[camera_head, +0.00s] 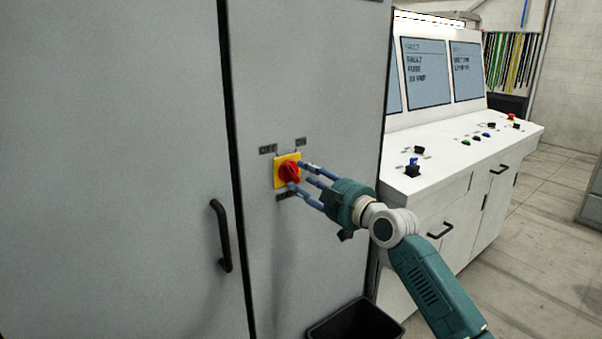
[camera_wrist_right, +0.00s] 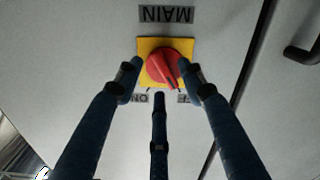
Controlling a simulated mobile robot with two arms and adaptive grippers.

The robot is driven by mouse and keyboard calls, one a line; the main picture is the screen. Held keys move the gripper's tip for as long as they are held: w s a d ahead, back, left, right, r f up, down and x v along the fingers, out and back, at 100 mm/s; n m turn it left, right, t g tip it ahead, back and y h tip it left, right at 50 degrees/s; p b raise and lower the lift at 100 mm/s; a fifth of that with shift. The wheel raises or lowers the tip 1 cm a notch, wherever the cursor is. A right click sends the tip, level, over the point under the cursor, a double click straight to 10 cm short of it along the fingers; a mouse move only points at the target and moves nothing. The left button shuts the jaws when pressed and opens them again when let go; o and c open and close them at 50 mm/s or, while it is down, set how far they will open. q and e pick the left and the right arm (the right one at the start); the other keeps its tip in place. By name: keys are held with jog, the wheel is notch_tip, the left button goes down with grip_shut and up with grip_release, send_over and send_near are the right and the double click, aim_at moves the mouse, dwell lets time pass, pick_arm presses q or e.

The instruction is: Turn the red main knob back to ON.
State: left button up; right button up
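The red main knob (camera_head: 289,172) sits on a square yellow plate (camera_head: 279,181) on the grey cabinet front. It also shows in the right wrist view (camera_wrist_right: 167,67), where its ridge slants toward the OFF label (camera_wrist_right: 183,99). The ON label (camera_head: 301,142) is at the plate's upper right in the head view, and OFF (camera_head: 268,149) at its upper left. My right gripper (camera_head: 299,175) is at the knob with its three fingers spread around it. One fingertip overlaps the knob's edge in the wrist view; contact cannot be told. My left gripper is out of view.
A cabinet door with a black handle (camera_head: 222,236) is to the left. A white control console (camera_head: 450,160) with screens and buttons stands to the right. A black bin (camera_head: 357,322) is on the floor below. Open floor lies at the far right.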

jog(key=shift+x, duration=1.05)
jog(key=shift+c, duration=0.5)
grip_shut()
